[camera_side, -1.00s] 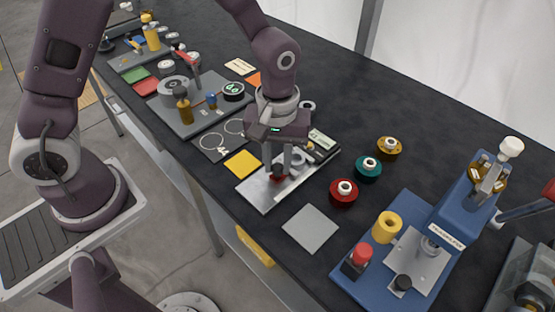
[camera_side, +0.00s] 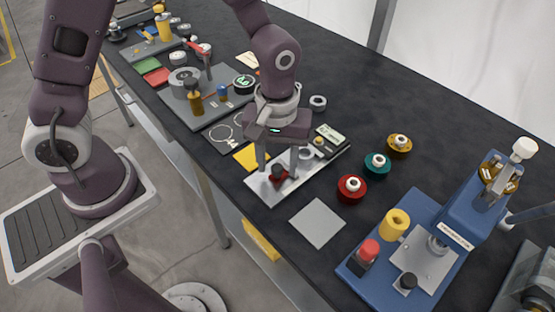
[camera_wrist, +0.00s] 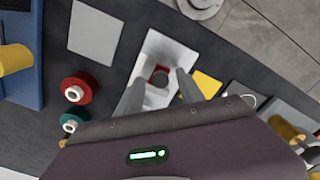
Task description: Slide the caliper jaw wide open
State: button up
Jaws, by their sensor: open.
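The silver caliper plate (camera_side: 263,189) lies on the dark bench under my gripper, and it also shows in the wrist view (camera_wrist: 153,45). A small red and dark block (camera_side: 279,174), apparently the sliding jaw, sits on the plate. In the wrist view the block (camera_wrist: 160,76) is between my fingers, with gaps on both sides. My gripper (camera_side: 279,171) is open, pointing down over the plate, its fingers either side of the block. Whether the fingertips touch the plate is unclear. A pale display label (camera_side: 330,134) is at the plate's far right end, partly behind my gripper.
Red (camera_side: 352,189), teal (camera_side: 377,165) and amber (camera_side: 399,145) spools stand right of the plate. A grey square (camera_side: 317,222) lies in front, a yellow square (camera_side: 250,158) to the left. A blue press (camera_side: 430,250) stands at right.

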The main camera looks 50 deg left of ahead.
aim_at(277, 168)
notch_tip(277, 168, up, 7)
jog(key=shift+r, duration=0.1)
dwell(0.3)
jog(key=s+a+r+m+t, duration=0.5)
jog(key=s+a+r+m, duration=0.2)
jog(key=s+r, duration=0.6)
jog(key=shift+s+a+r+m+t, duration=0.35)
jog(key=shift+s+a, duration=0.2)
jog(key=shift+a, duration=0.7)
